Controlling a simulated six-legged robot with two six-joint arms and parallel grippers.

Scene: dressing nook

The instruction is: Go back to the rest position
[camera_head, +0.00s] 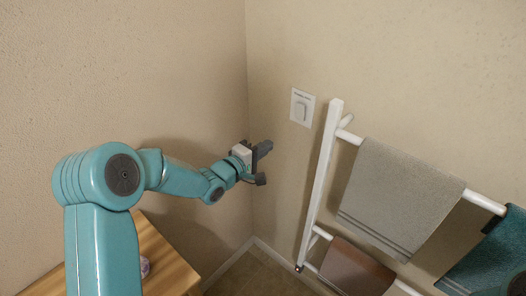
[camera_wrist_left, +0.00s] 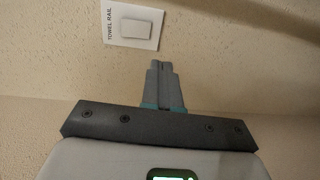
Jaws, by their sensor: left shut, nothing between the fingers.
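My left gripper (camera_head: 265,148) is at the end of my teal arm, which comes in from the left in the head view. It is raised in front of the wall near the corner. In the left wrist view, its two grey fingers (camera_wrist_left: 162,85) are together with nothing between them. A white wall switch (camera_head: 302,107) is on the wall to the right of the gripper and a little higher, apart from it. The left wrist view also shows the switch (camera_wrist_left: 134,26), with a label reading TOWEL RAIL beside it. My right gripper does not show.
A white towel rail (camera_head: 322,175) stands at the right. It carries a grey towel (camera_head: 402,195), a brown towel (camera_head: 354,270) and a teal towel (camera_head: 490,255). A wooden surface (camera_head: 165,265) is below my arm, with a small purplish item (camera_head: 145,267) on it.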

